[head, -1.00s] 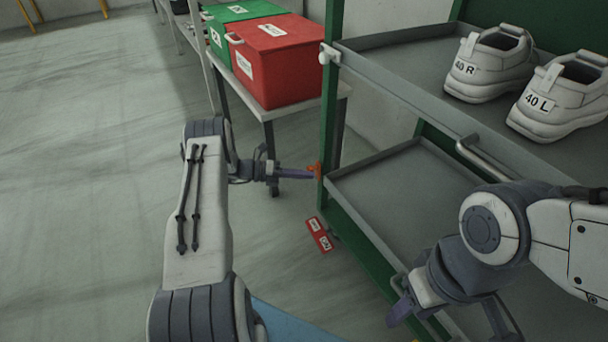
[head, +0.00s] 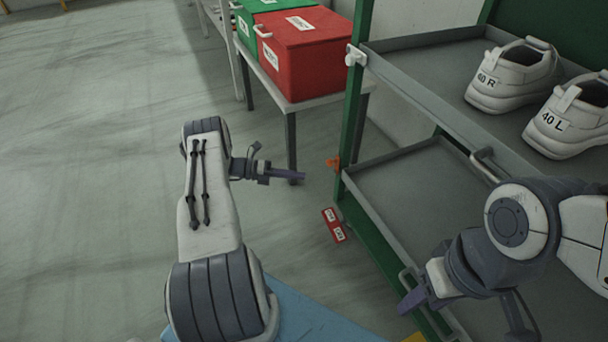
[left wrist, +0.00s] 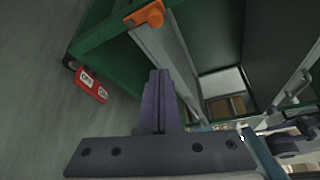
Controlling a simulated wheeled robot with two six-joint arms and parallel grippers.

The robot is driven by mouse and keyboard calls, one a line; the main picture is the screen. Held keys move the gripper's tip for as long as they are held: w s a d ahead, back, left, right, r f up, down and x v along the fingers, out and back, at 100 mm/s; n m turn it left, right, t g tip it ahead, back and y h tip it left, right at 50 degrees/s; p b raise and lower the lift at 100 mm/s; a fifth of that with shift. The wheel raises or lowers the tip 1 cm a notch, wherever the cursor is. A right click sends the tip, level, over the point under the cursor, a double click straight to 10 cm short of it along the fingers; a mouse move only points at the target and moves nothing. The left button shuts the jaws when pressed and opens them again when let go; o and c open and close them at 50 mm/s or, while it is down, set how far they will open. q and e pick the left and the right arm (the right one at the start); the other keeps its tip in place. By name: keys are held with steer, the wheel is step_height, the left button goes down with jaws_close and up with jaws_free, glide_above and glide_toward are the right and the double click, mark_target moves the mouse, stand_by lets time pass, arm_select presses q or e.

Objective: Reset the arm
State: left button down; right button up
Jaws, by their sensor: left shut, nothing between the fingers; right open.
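My left gripper (head: 300,176) is shut and empty. In the head view it points right, over open floor, a little left of the green rack's post and apart from it. Its closed fingers also show in the left wrist view (left wrist: 158,90), with the rack frame beyond them. My right gripper (head: 412,299) is at the lower right of the head view, by the front edge of the rack's lower shelf. It is open, though its fingers are partly hidden by my arm.
The green rack (head: 352,125) holds grey shoes 40 R (head: 510,75) and 40 L (head: 572,122) on its upper shelf. An orange latch (head: 333,163) and a red tag (head: 334,225) are near the post. Red (head: 305,55) and green (head: 262,12) boxes stand on a table. Floor at left is clear.

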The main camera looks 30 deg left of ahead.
stand_by(0.4)
arm_select(q)
steer(key=s+d+r+m+g+y+p, duration=0.1)
steer(key=s+d+r+m+g+y, duration=0.2)
steer(key=d+r+m+g, duration=0.55)
steer(key=s+d+r+m+g+y+p, duration=0.1)
steer(key=s+d+r+m+g+y, duration=0.15)
steer(key=d+r+m, duration=1.05)
steer(key=s+d+r+m+t+y+p, duration=0.1)
steer(key=s+d+r+m+t+y, duration=0.25)
steer(key=s+m, duration=0.9)
steer(key=s+d+r+m+y, duration=0.35)
steer(key=s+d+m, duration=0.25)
steer(key=s+m, duration=0.6)
step_height(320, 180, up, 38)
steer(key=s+n+p, duration=0.1)
steer(key=p, duration=3.7)
steer(key=shift+a+f, duration=0.2)
steer(key=shift+f, duration=0.05)
steer(key=shift+y, duration=0.25)
